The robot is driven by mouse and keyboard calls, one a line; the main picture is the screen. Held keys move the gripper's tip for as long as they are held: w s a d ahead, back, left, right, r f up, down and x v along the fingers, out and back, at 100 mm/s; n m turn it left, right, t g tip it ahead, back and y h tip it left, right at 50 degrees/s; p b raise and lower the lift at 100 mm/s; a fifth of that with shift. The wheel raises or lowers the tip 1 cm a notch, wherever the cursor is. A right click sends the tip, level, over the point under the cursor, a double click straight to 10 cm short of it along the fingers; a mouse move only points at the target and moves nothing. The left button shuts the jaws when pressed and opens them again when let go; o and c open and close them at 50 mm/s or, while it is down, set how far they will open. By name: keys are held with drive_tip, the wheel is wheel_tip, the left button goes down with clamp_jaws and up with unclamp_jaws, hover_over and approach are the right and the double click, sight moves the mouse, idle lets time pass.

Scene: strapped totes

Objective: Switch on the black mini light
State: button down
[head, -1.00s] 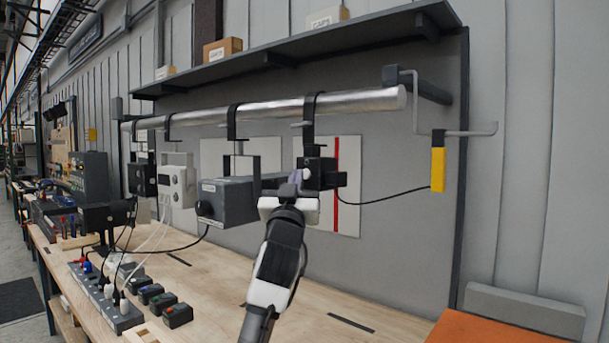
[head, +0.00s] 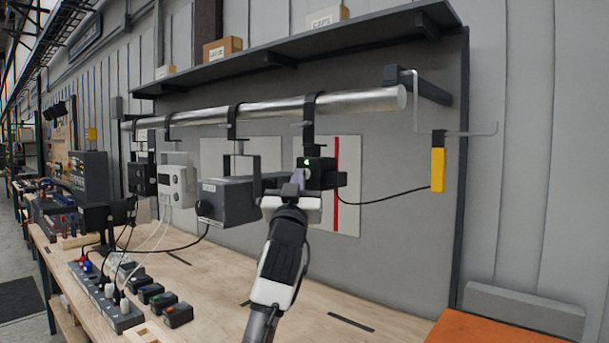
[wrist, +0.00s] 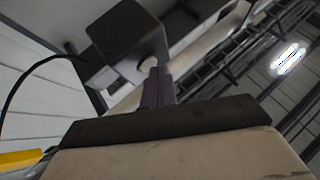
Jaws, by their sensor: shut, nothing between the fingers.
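The black mini light (head: 322,180) is a small black box hung by a clamp from the metal rail, with a cable at its right side. A small green light glows on its front. In the wrist view the black box (wrist: 125,38) is close ahead, with a pale round knob (wrist: 149,63) on its near face. My gripper (head: 298,178) is in front of the box's left part, fingers together and empty. In the wrist view the fingertips (wrist: 158,73) are right by the knob; I cannot tell whether they touch it.
A grey boxy lamp (head: 228,203) hangs just left of my gripper. A white unit (head: 177,184) and another black box (head: 142,177) hang farther left on the rail (head: 270,108). A yellow handle (head: 438,170) hangs at right. The bench (head: 225,285) holds a power strip (head: 112,308).

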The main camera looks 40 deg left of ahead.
drive_tip(key=shift+s, duration=0.7)
drive_tip(key=s, duration=0.1)
drive_tip(key=s+b, duration=0.1)
drive_tip(key=s, duration=0.3)
drive_tip(key=shift+a, duration=0.25)
idle(0.6)
